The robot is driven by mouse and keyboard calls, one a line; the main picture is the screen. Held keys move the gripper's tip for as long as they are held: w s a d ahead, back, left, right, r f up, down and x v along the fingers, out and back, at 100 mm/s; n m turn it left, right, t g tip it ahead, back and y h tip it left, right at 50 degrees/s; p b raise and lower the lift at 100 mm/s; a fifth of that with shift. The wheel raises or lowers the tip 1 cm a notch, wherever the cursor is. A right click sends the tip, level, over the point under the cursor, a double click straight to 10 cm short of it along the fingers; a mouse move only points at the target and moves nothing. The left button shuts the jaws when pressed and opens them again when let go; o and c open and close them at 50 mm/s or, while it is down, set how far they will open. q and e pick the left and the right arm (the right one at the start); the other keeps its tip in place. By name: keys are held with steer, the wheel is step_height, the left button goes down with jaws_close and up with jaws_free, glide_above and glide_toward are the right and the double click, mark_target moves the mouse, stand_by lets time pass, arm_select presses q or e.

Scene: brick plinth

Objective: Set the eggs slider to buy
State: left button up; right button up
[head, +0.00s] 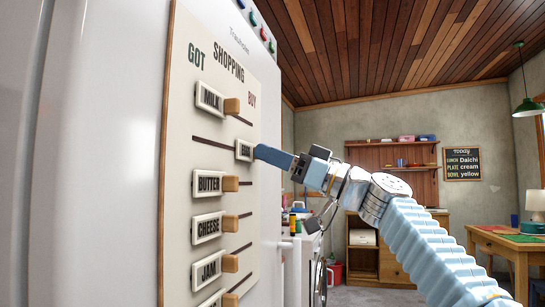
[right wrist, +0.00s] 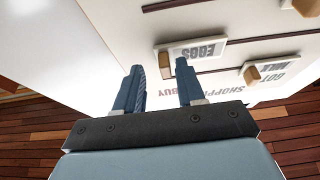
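The eggs slider is a white tile with dark lettering on the shopping board; in the right wrist view the EGGS tile (right wrist: 203,50) appears upside down with a wooden knob (right wrist: 164,64) at its BUY end. In the head view the eggs tile (head: 243,151) sits farther right, towards the BUY heading (head: 252,99), than the other tiles, with its slot showing to the left. My right gripper (head: 265,154) is at its right end and hides the knob there. In the right wrist view its two fingers are apart, with the knob showing between their tips; contact is unclear. My left gripper is not in view.
The cream board (head: 180,170) is on the white fridge front. The milk slider (head: 210,98) is above; the butter slider (head: 207,184), cheese slider (head: 208,228) and jam slider (head: 207,268) are below, all farther left, near GOT (head: 196,55). The room right of the board is open.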

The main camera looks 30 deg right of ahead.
steer(key=b+v, duration=0.3)
steer(key=v, duration=1.1)
steer(key=shift+b, duration=0.3)
steer(key=shift+r, duration=0.1)
